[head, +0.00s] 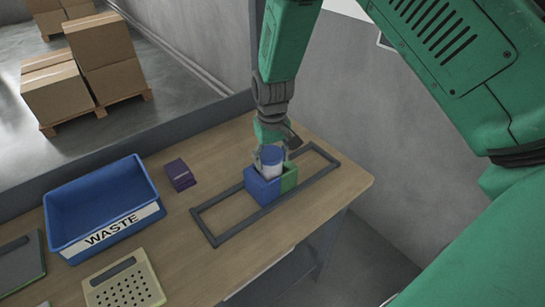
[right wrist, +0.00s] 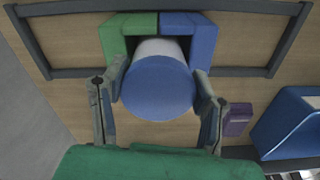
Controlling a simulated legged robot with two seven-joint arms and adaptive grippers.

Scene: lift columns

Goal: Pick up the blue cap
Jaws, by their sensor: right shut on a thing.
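The blue cap (head: 272,155) is the round top of a white cylinder (head: 272,170). In the right wrist view the cap (right wrist: 158,88) fills the middle, with the white body (right wrist: 160,48) behind it. The cylinder stands in or against a blue block (head: 262,188) and a green block (head: 290,178). My right gripper (head: 272,152) comes down over the cap. In the right wrist view its two fingers (right wrist: 158,95) lie on either side of the cap and are shut on it. My left gripper is not in view.
A dark rectangular frame (head: 209,236) lies on the wooden table (head: 215,277) around the blocks. A blue WASTE bin (head: 118,229), a purple box (head: 180,175) and a perforated tray (head: 125,287) are to the left. Boxes on pallets (head: 62,92) stand behind.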

